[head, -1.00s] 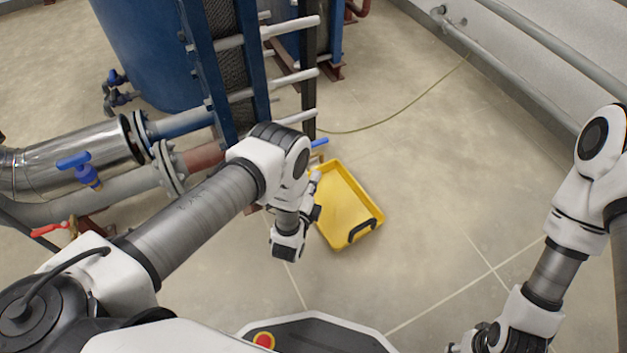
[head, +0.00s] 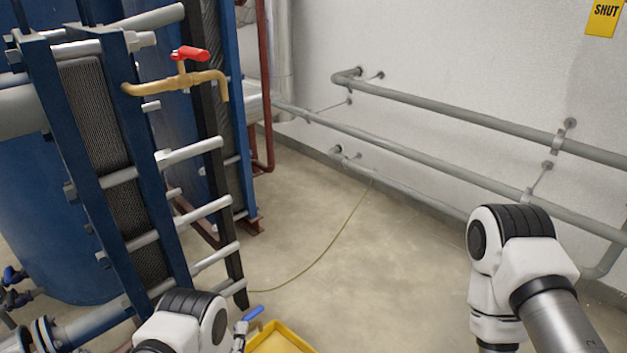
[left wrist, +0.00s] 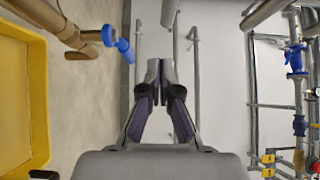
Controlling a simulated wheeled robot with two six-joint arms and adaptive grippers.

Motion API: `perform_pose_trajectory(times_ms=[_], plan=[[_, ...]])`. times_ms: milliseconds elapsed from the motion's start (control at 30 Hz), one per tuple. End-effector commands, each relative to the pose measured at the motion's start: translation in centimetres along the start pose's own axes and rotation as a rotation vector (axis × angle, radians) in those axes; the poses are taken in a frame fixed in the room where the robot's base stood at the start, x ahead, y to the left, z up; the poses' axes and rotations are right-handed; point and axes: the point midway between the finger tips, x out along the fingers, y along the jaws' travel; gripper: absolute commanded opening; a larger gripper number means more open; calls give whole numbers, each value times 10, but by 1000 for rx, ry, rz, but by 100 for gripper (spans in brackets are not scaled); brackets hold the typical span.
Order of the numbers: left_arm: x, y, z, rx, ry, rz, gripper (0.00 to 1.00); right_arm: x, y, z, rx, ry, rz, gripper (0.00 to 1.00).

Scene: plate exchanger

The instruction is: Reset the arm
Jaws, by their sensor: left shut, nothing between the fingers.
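My left gripper (left wrist: 160,70) shows in the left wrist view with its two fingers shut and nothing between them. In the head view my left arm comes in at the bottom left, near a yellow tray (head: 277,340), and its gripper is mostly hidden. The tray also shows at the left edge of the left wrist view (left wrist: 38,100), beside and apart from the fingers. My right arm rises at the lower right of the head view; its gripper is not visible.
A plate exchanger (head: 100,150) with blue frames and rods stands at the left. A brass tap with a red handle (head: 190,54) sticks out from it. A blue-handled tap (left wrist: 117,42) is near my left gripper. Grey pipes (head: 450,110) run along the wall.

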Motion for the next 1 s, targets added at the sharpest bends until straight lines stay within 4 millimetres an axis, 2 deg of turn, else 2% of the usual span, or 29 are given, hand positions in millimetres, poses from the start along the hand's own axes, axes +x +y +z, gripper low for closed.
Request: perform_pose_trajectory(times_ms=[33,167,367,467,567,633,767,867,900,967,1000], plan=[[5,-20,2,1,-4,-9,0,-16,0,0,0,0,0,40],[16,-57,8,3,-13,-30,0,-40,0,0,-1,0,0,40],[28,-138,24,15,-31,-38,0,-98,-1,0,-1,1,0,40],[30,-189,35,20,-42,-5,0,-140,-1,0,-1,0,0,40],[24,-246,51,-14,-57,91,0,-194,-2,0,-1,1,0,40],[13,-279,61,-81,-73,193,0,-231,-2,0,-1,1,0,40],[-24,-319,76,-272,-138,425,0,-286,-2,0,-1,1,0,40],[-69,-341,83,-456,-233,626,0,-323,-2,0,-1,1,0,40],[-93,-350,84,-541,-290,716,0,-336,-2,0,-1,0,0,40],[-131,-352,84,-664,-388,844,0,-347,-3,0,-1,1,0,40],[-157,-352,84,-738,-462,921,0,-350,-3,0,-1,1,0,40]])
